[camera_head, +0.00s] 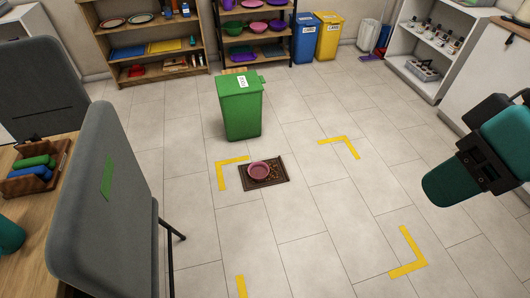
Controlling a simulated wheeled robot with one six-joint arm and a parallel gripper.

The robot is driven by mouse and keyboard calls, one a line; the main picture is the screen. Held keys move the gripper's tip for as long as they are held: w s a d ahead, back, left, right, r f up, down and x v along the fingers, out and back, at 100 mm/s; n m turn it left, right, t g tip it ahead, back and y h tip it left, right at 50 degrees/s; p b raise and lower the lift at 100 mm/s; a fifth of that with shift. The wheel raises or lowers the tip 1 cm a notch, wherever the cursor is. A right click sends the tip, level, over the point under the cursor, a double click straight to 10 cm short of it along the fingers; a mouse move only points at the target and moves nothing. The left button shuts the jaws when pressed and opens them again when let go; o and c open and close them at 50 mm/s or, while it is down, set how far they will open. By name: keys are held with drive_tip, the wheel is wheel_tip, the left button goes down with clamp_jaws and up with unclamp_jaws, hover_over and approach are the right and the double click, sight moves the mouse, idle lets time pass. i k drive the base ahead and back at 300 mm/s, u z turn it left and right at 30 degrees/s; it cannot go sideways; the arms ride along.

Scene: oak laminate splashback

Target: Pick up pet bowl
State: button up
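A pink pet bowl (259,171) sits upright on a dark brown mat (279,180) on the tiled floor, near the middle of the view. Small brown bits lie on the mat to the right of the bowl. Part of my arm, teal and black, shows at the right edge. My gripper's fingers cannot be made out there, and nothing of the arm is near the bowl.
A green lidded bin (240,112) stands just behind the mat. Yellow tape corners (410,256) mark a floor area around it. A grey chair (105,200) and a wooden table (30,215) stand at left. Shelves line the back. Floor right of the mat is clear.

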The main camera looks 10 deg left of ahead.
sight(256, 163)
drive_tip(key=i, duration=1.1)
drive_tip(key=u, duration=1.1)
drive_tip(key=i, duration=1)
drive_tip(key=z, duration=0.7)
